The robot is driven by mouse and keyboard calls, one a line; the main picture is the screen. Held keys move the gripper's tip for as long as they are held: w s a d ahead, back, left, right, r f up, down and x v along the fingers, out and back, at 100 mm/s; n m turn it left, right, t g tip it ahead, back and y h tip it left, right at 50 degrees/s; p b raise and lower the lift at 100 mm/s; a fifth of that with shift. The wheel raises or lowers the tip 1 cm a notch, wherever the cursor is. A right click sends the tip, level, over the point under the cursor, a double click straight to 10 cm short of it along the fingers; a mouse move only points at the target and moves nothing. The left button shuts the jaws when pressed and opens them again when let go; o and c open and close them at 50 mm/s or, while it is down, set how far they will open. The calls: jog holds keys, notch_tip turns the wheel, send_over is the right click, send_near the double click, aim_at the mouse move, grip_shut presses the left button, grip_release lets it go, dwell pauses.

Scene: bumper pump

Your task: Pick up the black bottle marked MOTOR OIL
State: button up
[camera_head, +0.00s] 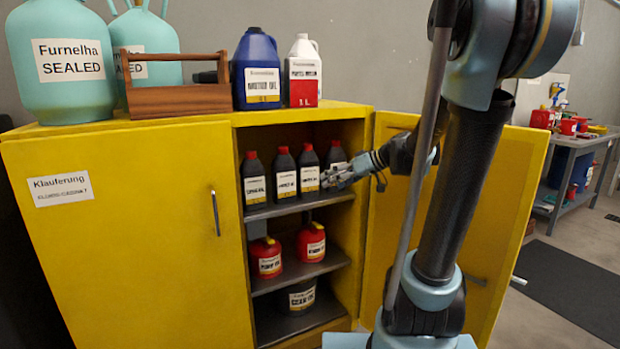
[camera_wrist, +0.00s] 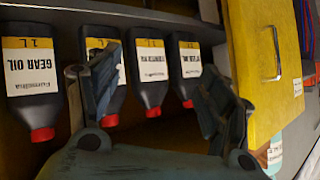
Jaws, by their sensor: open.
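Several black bottles with red caps and white-and-yellow labels stand in a row on the cabinet's upper shelf (camera_head: 300,207): the first (camera_head: 255,182), second (camera_head: 285,175), third (camera_head: 308,170) and rightmost (camera_head: 336,156). Their small labels are hard to read, so I cannot tell which is marked MOTOR OIL. In the wrist view the leftmost black bottle (camera_wrist: 32,80) reads GEAR OIL. My gripper (camera_head: 332,178) is open and empty in front of the rightmost bottles. In the wrist view, two bottles show between the fingers of my gripper (camera_wrist: 160,88); the left finger partly covers another.
The yellow cabinet's open door (camera_head: 450,190) stands close right of my arm. Red containers (camera_head: 311,242) sit on the shelf below, with a dark tub (camera_head: 298,297) under them. A blue jug (camera_head: 257,70), white-red jug (camera_head: 303,72) and wooden caddy (camera_head: 178,98) stand on top.

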aim_at(308, 146)
jog(key=w+r+n+t+y, duration=0.1)
jog(key=w+r+n+y, duration=0.15)
jog(key=w, duration=0.45)
jog(key=w+r+n+t+y, duration=0.1)
jog(key=w+r+t+y, duration=0.2)
jog(key=w, duration=0.5)
jog(key=shift+g, duration=0.6)
jog(key=shift+r+x, duration=0.2)
jog(key=shift+x, duration=1.7)
jog(key=shift+r+x, duration=0.25)
jog(key=shift+x, duration=1.7)
jog(key=shift+r+x, duration=0.2)
jog(key=shift+x, duration=1.7)
jog(key=shift+s+a, duration=0.1)
jog(key=shift+s, duration=0.05)
jog(key=shift+c, duration=0.2)
grip_shut()
